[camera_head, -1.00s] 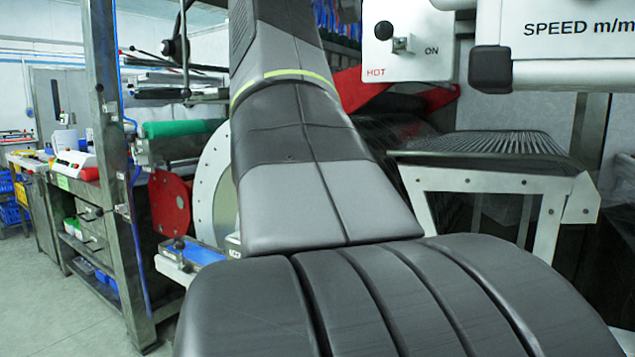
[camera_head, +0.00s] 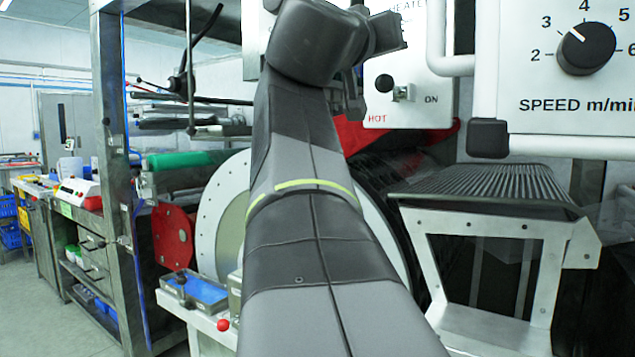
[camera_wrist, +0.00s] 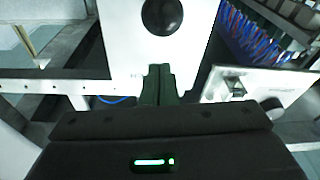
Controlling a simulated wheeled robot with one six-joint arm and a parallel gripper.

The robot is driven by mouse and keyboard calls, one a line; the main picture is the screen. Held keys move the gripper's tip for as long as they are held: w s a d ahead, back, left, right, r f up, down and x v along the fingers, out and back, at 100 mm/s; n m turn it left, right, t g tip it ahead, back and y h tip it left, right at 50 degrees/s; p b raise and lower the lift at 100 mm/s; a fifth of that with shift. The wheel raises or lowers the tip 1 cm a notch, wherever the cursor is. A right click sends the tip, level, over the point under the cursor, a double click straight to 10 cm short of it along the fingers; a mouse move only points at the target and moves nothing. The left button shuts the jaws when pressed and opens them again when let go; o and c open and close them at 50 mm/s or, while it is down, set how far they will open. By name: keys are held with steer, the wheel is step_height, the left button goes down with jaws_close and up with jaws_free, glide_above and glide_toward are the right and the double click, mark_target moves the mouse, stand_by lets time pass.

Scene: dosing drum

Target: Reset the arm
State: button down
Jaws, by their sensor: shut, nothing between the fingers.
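My arm rises through the middle of the head view, bent at a joint near the top. My gripper (camera_wrist: 160,84) shows in the wrist view with its two dark fingers together and nothing between them. The fingers show against the lower edge of a white panel with a round black knob (camera_wrist: 162,15); I cannot tell how far apart they are. A green light glows on the gripper body. In the head view the fingers are not clearly seen.
The heater panel with a toggle switch (camera_head: 402,92) stands close to the arm's upper end. The speed dial (camera_head: 586,48) is at upper right. A ribbed metal rack (camera_head: 490,183) stands right of the arm.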

steer(key=shift+w+d+r+g+y+p, duration=0.15)
steer(key=shift+w+r+g+y+p, duration=0.2)
steer(key=shift+p, duration=0.9)
steer(key=shift+w+d+r+g+y+p, duration=0.15)
steer(key=shift+r+g+p, duration=0.3)
steer(key=shift+p, duration=0.8)
steer(key=shift+r+p, duration=0.15)
steer(key=shift+p, duration=0.45)
steer(key=shift+w+d+p, duration=0.1)
steer(key=shift+p, duration=0.2)
steer(key=shift+f+b, duration=0.25)
steer(key=shift+b, duration=0.05)
